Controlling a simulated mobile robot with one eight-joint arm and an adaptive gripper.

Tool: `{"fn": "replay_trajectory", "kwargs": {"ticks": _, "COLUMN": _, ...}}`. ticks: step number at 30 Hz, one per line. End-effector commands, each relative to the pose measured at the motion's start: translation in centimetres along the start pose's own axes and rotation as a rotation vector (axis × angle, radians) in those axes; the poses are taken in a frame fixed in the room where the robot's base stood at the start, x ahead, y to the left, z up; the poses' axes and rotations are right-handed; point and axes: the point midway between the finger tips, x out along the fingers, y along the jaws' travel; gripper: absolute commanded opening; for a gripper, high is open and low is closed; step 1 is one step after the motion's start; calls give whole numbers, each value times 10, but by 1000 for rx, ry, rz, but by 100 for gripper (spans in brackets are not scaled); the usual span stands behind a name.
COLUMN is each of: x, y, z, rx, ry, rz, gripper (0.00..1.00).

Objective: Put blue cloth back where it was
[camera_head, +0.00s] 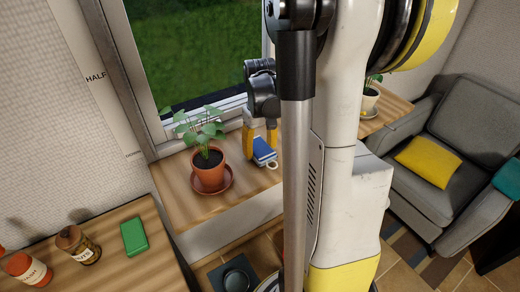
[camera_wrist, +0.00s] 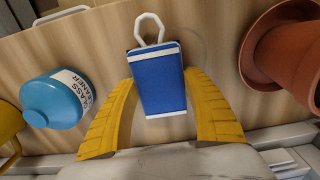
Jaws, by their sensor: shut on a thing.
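The blue cloth (camera_head: 263,150) is a neat blue block with white edges and a white loop. In the head view it is at the wooden window sill (camera_head: 178,190), right of a potted plant. My gripper (camera_head: 260,138) has its yellow fingers on either side of it. In the wrist view the cloth (camera_wrist: 160,82) sits between the fingertips of my gripper (camera_wrist: 159,78), loop pointing away. My gripper is shut on it. I cannot tell whether the cloth touches the sill. My arm hides the sill farther right in the head view.
The plant's terracotta pot (camera_head: 208,170) on its saucer stands close left of the cloth. In the wrist view a teal glass cleaner bottle (camera_wrist: 52,100) is left and the pot (camera_wrist: 290,55) right. A green block (camera_head: 134,236) and bottles (camera_head: 78,245) occupy the lower-left counter.

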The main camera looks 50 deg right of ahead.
Motion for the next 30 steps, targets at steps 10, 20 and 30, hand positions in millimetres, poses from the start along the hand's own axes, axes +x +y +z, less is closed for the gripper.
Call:
{"fn": "replay_trajectory", "kwargs": {"ticks": 10, "x": 2, "y": 0, "z": 0, "rx": 0, "ry": 0, "rz": 0, "gripper": 79}}
{"fn": "replay_trajectory", "kwargs": {"ticks": 20, "x": -15, "y": 0, "z": 0, "rx": 0, "ry": 0, "rz": 0, "gripper": 79}}
{"fn": "replay_trajectory", "kwargs": {"ticks": 30, "x": -91, "y": 0, "z": 0, "rx": 0, "ry": 0, "rz": 0, "gripper": 79}}
